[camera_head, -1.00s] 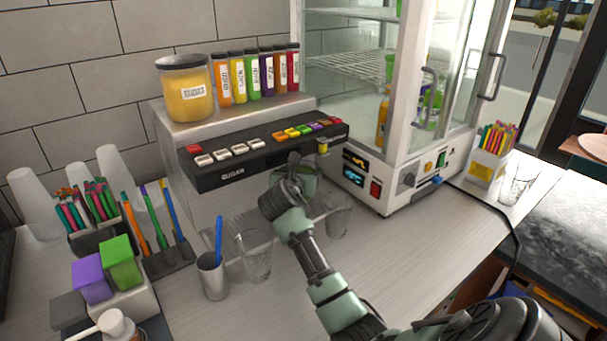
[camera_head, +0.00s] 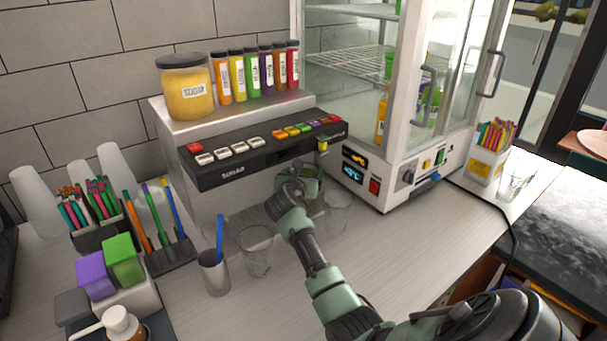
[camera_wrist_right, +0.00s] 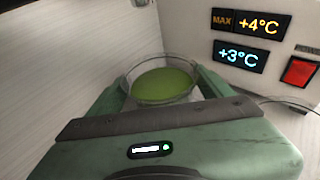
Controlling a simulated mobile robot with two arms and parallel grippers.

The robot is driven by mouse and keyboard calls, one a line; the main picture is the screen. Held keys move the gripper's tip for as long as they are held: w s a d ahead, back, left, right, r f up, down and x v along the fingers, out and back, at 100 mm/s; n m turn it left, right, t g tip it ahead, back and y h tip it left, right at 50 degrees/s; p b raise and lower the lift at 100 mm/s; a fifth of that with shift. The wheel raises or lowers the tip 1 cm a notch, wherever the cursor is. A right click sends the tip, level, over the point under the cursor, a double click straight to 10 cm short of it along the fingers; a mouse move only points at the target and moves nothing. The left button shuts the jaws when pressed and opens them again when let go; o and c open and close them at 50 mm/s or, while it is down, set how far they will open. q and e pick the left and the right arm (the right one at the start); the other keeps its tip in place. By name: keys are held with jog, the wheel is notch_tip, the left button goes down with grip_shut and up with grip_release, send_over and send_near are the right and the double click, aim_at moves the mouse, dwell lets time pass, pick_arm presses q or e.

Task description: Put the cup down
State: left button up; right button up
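A clear cup with green liquid (camera_wrist_right: 165,84) sits between the two fingers of my right gripper (camera_wrist_right: 160,80) in the right wrist view. The fingers lie against its sides. In the head view my right gripper (camera_head: 300,185) is under the front of the sugar dispenser (camera_head: 215,170), at the counter's (camera_head: 400,240) back. The gripper hides most of the cup there; a little green (camera_head: 309,187) shows. I cannot tell whether the cup's base touches the counter. My left gripper is not in view.
Two empty clear glasses, (camera_head: 257,252) and (camera_head: 338,212), stand on either side of my right forearm. A metal cup with a blue stick (camera_head: 213,275) is at left. The glass-door cabinet (camera_head: 385,170) stands close on the right. The counter's front middle is clear.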

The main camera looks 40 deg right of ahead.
jog(key=shift+o, duration=0.6)
jog(key=shift+r, duration=0.2)
jog(key=b+v, duration=0.1)
jog(key=v, duration=1.1)
dwell(1.4)
